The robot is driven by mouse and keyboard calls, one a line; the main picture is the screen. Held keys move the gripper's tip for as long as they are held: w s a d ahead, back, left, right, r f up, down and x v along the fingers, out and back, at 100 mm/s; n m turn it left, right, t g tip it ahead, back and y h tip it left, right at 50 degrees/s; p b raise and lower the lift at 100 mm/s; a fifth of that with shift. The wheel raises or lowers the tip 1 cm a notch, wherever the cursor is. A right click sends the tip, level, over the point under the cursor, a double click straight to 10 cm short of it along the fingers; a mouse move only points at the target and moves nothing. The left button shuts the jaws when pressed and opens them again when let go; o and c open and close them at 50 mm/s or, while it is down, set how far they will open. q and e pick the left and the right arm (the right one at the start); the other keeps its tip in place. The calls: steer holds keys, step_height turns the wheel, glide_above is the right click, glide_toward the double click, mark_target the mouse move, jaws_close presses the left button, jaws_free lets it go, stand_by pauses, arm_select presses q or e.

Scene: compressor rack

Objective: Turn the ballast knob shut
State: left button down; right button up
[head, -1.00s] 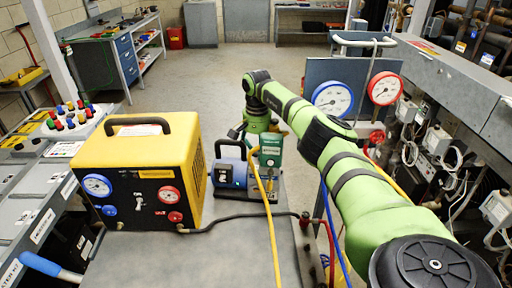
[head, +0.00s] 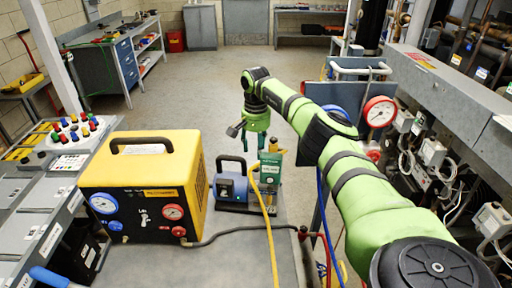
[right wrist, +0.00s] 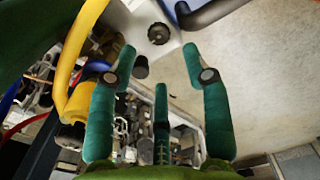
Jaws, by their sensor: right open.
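The blue and grey pump (head: 232,187) stands on the grey cart top, right of the yellow machine. A dark round knob (right wrist: 159,33) on a pale housing, apparently the ballast knob, shows at the top of the right wrist view; I cannot make it out in the head view. My left gripper is not in view.
A green box (head: 270,168) stands beside the pump, with a yellow hose (head: 268,222) running forward. The yellow hose (right wrist: 75,65) also passes close to a finger in the wrist view. The yellow machine (head: 145,180) stands left; a red gauge (head: 380,111) is right.

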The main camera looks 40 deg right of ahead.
mark_target(256, 168)
steer(key=shift+w, duration=0.1)
steer(key=shift+c, duration=0.4)
steer(key=shift+n, duration=0.6)
steer(key=f+b, duration=0.1)
steer(key=f, duration=0.1)
steer(key=f+b, duration=0.3)
steer(key=f, duration=0.2)
steer(key=shift+s+a, duration=0.2)
steer(key=shift+s, duration=0.15)
steer(key=shift+s+n+b, duration=0.15)
steer(key=shift+n+b, duration=0.2)
steer(key=shift+n, duration=0.05)
steer(key=shift+f+n, duration=0.1)
steer(key=shift+n, duration=0.3)
steer(key=shift+w+b, duration=0.2)
steer(key=shift+b, duration=0.2)
